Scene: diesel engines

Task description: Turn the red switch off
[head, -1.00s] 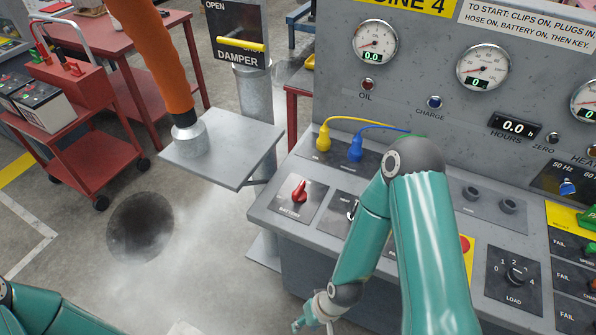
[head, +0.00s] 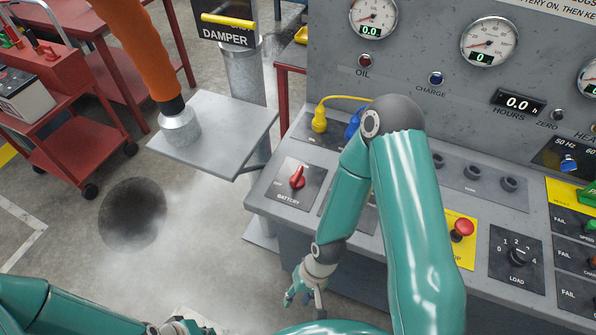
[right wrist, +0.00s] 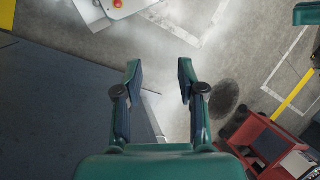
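The red switch (head: 297,178) is a small red knob on a dark plate labelled BATTERY, at the left end of the grey console's sloping panel in the head view. Its handle points roughly up, away from the console's front edge. My right gripper (head: 305,298) hangs in front of the console, below the switch and apart from it. The right wrist view shows its two fingers (right wrist: 159,72) spread with nothing between them. The switch is not seen there. My left arm reaches in along the bottom left; its gripper (head: 180,328) is partly cut off by the frame's lower edge.
My right arm covers the panel's middle. A yellow plug (head: 319,119) stands behind the switch, and a red push button (head: 462,229) and a load dial (head: 518,257) lie to the right. A grey plate (head: 225,150) under an orange hose and a red cart (head: 75,150) stand left.

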